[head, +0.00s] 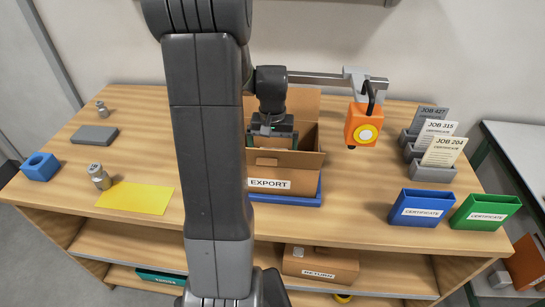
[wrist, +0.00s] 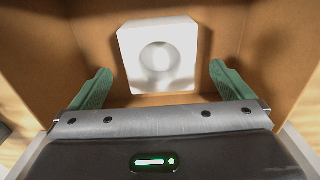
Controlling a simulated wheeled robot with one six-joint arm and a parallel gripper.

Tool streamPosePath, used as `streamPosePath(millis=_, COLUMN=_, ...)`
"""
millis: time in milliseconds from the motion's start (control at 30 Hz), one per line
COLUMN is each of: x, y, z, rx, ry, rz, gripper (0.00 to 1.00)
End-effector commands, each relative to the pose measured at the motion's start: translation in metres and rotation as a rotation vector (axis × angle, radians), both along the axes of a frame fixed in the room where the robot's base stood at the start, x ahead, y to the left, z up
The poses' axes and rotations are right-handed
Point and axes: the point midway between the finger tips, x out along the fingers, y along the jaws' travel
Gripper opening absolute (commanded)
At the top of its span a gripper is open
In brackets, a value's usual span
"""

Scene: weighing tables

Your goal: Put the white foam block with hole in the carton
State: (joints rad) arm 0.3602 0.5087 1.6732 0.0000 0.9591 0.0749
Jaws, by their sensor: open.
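The white foam block with hole (wrist: 185,35) lies inside the carton in the wrist view, its round hole facing up at me. The open carton (head: 306,139) stands on the table with an EXPORT label on its front. My gripper (wrist: 162,88) is inside or just above the carton's opening, its green fingers spread wide. The block lies beyond the fingertips, and the fingers appear clear of it. In the head view my gripper (head: 272,138) is over the carton, and the block is hidden by the carton walls and my arm.
The carton stands on a blue tray (head: 313,198). An orange hanging device (head: 362,124) is close to the carton's right. Blue (head: 421,207) and green (head: 485,211) certificate bins stand at right.

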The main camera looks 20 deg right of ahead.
Motion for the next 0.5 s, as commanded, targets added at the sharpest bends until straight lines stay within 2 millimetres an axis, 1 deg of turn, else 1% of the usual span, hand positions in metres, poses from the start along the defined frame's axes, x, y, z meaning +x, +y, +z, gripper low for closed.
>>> streamPosePath(millis=33, x=0.001, y=0.000, z=0.013, rx=-0.003, ry=-0.005, rz=0.000, gripper=1.00)
streamPosePath(millis=200, x=0.000, y=0.000, z=0.047, rx=-0.001, ry=-0.003, rz=0.000, gripper=1.00)
streamPosePath(millis=333, x=0.000, y=0.000, z=0.064, rx=-0.001, ry=-0.002, rz=0.000, gripper=1.00)
streamPosePath(millis=500, x=0.000, y=0.000, z=0.074, rx=0.000, ry=0.000, rz=0.000, gripper=1.00)
